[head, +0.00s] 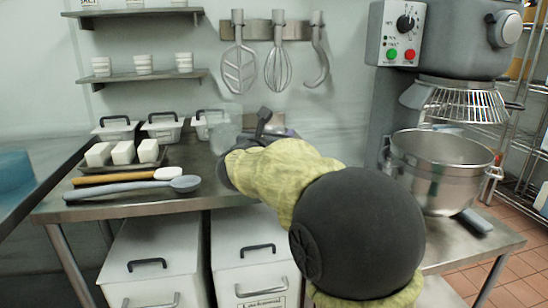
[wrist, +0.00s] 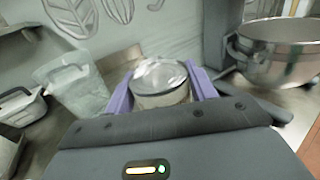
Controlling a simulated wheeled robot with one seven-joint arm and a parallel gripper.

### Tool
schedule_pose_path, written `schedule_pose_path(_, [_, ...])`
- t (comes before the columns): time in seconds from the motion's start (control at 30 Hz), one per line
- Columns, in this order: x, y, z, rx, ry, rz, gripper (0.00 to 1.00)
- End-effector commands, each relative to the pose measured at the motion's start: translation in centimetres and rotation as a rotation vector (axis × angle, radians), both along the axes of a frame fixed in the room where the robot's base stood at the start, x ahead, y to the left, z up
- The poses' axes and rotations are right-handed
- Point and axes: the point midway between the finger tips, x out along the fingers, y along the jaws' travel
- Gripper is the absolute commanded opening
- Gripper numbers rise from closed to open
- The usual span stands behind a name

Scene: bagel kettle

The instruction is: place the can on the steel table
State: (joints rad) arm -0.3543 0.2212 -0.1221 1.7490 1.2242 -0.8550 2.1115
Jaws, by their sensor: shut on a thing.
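The can (wrist: 160,76), with a shiny silver lid and a pale side, sits between the two purple fingers of my gripper (wrist: 162,88) in the wrist view. The gripper is shut on it. In the head view my gripper (head: 272,130) is over the back part of the steel table (head: 205,172), and my arm hides most of the can. I cannot tell whether the can's base touches the table.
A clear container (head: 222,132) stands just left of my gripper. A mixer with a steel bowl (head: 440,170) stands right.

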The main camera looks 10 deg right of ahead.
Motion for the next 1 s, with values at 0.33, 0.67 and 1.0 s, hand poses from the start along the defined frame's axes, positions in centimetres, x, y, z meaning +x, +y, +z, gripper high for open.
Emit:
schedule_pose_path(0.33, [0.0, 0.0, -2.5, -0.001, 0.002, 0.001, 0.26])
schedule_pose_path(0.67, [0.0, 0.0, -4.9, 0.000, -0.001, 0.000, 0.26])
schedule_pose_path(1.0, [0.0, 0.0, -4.9, 0.000, 0.000, 0.000, 0.77])
